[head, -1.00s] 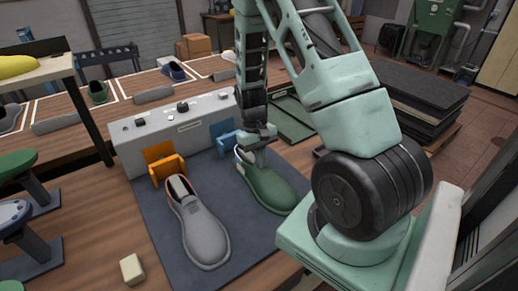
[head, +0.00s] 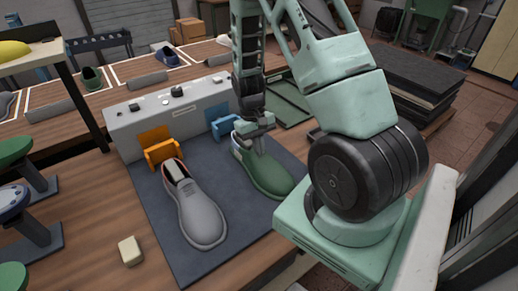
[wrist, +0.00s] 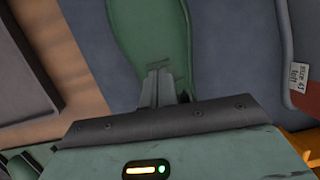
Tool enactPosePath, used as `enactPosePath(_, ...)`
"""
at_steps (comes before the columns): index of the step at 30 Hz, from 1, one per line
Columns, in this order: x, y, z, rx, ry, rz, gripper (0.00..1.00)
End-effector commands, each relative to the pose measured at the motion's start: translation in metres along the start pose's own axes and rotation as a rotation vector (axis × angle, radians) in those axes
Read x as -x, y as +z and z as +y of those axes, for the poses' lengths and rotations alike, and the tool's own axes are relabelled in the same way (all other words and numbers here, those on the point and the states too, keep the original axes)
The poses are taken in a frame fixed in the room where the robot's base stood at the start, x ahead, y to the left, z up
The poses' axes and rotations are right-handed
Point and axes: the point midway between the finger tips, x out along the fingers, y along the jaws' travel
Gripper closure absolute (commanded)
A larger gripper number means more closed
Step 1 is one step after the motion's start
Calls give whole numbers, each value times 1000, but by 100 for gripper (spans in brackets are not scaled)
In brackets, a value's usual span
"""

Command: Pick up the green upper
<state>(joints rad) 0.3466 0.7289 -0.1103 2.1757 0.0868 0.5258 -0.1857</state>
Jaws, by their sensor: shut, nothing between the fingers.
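The green upper (head: 268,176) lies on the dark mat at the right, its toe toward the front and its heel end near a blue bracket. It also fills the top middle of the wrist view (wrist: 150,30). My gripper (head: 259,150) is over the opening and tongue area of the green upper, fingers pointing down. In the wrist view the fingers (wrist: 161,75) are together over the green surface with nothing between them. Whether they touch it, I cannot tell. My gripper and arm hide part of the upper.
A grey upper (head: 197,210) lies left of the green one. Behind them stand an orange bracket (head: 163,152), a blue bracket (head: 222,124) and a grey control box (head: 150,121). A cream block (head: 131,250) sits at front left.

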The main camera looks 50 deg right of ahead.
Motion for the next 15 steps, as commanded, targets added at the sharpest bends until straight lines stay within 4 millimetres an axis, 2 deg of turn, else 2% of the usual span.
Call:
enactPosePath(1, 0, 5, 0, -1, -2, -15, 100)
enactPosePath(8, 20, 7, -2, 1, -1, -14, 100)
enactPosePath(15, 60, 8, -6, 3, 0, -6, 100)
